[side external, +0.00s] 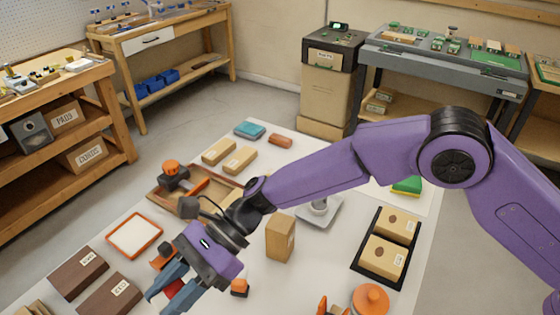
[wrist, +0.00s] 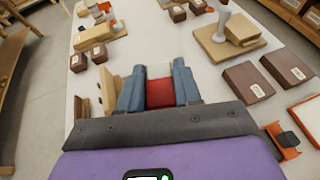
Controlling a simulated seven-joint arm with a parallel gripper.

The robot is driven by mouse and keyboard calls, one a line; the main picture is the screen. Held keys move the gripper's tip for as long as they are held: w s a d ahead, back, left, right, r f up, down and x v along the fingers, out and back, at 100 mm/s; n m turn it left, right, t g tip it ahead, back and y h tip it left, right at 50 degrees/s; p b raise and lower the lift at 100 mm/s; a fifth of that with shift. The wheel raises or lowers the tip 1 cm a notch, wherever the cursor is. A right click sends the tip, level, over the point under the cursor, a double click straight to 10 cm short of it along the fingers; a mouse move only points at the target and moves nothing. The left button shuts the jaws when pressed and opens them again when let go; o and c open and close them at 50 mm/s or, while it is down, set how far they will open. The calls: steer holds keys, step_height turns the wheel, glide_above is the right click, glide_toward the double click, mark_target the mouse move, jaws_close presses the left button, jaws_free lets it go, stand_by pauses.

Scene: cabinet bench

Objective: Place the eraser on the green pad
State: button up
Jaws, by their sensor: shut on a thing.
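My gripper (side external: 172,284) is shut on a red block with a pale end, which looks like the eraser (wrist: 160,94). In the wrist view the block sits between the two blue-grey fingers (wrist: 159,88). In the side view only a bit of its red side (side external: 173,290) shows, at the lower left over the white table. A green-topped piece with a yellow lower part (side external: 407,186) lies on the table's far right, partly behind my arm. I cannot tell whether it is the green pad.
Brown boxes (side external: 78,273) and an orange-framed white tray (side external: 134,235) lie left of my gripper. An upright tan box (side external: 280,237) stands to its right. A black tray (side external: 356,264) holds tan boxes farther right. A teal piece (side external: 249,130) lies at the back.

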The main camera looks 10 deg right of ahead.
steer(key=w+d+m+t+y, duration=0.1)
steer(key=w+d+m+t, duration=0.25)
steer(key=w+d, duration=0.95)
steer(key=w+d+m+t+y, duration=0.1)
steer(key=w+d+m+t, duration=0.25)
steer(key=w+d, duration=0.95)
steer(key=s+d+m+t+h, duration=0.1)
steer(key=s+d+m+t, duration=0.15)
steer(key=d, duration=1.05)
steer(key=s+d+m+t+h, duration=0.2)
steer(key=d+m+t, duration=0.15)
steer(key=d, duration=0.85)
steer(key=s+d+m+t+h, duration=0.1)
steer(key=s+d+m+t, duration=0.15)
steer(key=d, duration=1.05)
steer(key=shift+t, duration=0.55)
steer(key=w+f, duration=1.3)
steer(key=f, duration=0.1)
steer(key=shift+w+d+f, duration=0.2)
steer(key=shift+w+d, duration=0.05)
steer(key=shift+d, duration=0.15)
steer(key=shift+w+f, duration=0.2)
steer(key=shift+f, duration=1.55)
